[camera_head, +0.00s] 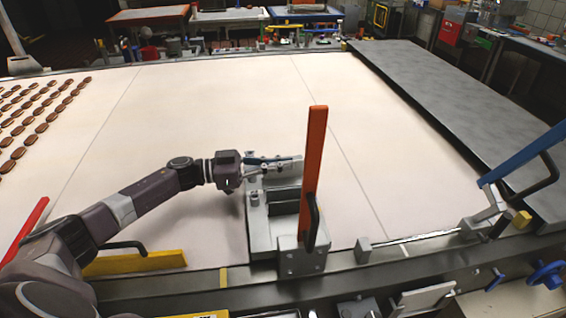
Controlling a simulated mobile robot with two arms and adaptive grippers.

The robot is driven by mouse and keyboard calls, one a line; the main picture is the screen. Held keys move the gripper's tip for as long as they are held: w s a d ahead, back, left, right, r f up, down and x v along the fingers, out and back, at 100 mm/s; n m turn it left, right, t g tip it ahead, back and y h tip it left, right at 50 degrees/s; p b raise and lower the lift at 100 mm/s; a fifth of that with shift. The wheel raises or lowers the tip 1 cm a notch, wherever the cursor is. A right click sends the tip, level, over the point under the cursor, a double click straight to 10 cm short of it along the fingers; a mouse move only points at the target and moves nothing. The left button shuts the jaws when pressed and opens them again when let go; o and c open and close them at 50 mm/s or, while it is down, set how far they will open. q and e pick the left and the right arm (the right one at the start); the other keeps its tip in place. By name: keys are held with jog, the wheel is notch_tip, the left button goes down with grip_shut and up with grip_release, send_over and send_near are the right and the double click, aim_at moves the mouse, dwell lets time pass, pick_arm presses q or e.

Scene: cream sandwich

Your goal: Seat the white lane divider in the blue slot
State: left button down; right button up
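My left arm comes in from the left, and its gripper (258,166) is at the far end of a grey metal fixture (258,225). A pale grey-white piece (286,164) lies beside the fingertips; I cannot tell whether they grip it or whether it is the white lane divider. A small dark blue strip shows by the fingers, but I cannot make out a blue slot. A long blue bar (525,152) with a black handle slants up at the right edge. My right gripper is not in view.
An orange bar (314,160) stands upright on the fixture, close right of the gripper. A yellow bar (135,263) and a red bar (25,228) are at the left. Brown biscuits lie at the far left of the pale belt (220,100). The belt's middle is clear.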

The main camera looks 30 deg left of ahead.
pick_arm(q)
jog(key=shift+f, duration=0.45)
jog(key=c, duration=2.6)
grip_release()
jog(key=shift+c, duration=0.2)
jog(key=o, duration=0.6)
jog(key=shift+c, duration=0.2)
jog(key=shift+a, duration=0.1)
jog(key=v, duration=1.2)
